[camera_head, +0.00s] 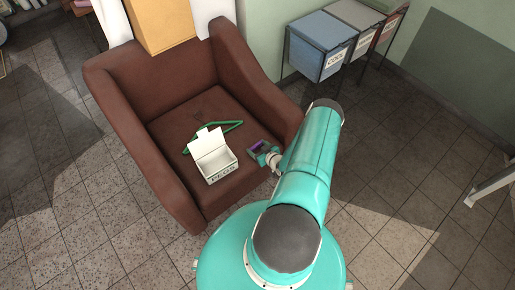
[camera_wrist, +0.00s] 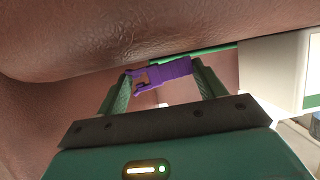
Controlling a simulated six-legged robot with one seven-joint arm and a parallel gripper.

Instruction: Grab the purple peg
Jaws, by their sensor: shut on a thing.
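The purple peg (camera_wrist: 163,73) is a small purple clothes-peg shape lying crosswise between my gripper's two green fingers in the wrist view. My gripper (camera_wrist: 160,82) is shut on it, with a finger at each end of the peg. In the head view my gripper (camera_head: 258,149) is over the right part of the brown armchair's seat, and a small bit of the purple peg (camera_head: 257,146) shows in it. I cannot tell whether the peg touches the seat.
The brown armchair (camera_head: 168,122) has raised arms on both sides. An open white box (camera_head: 213,165) stands on the seat left of my gripper, with a green hanger (camera_head: 228,126) behind it. Labelled bins (camera_head: 318,43) stand at the back right. Tiled floor lies around.

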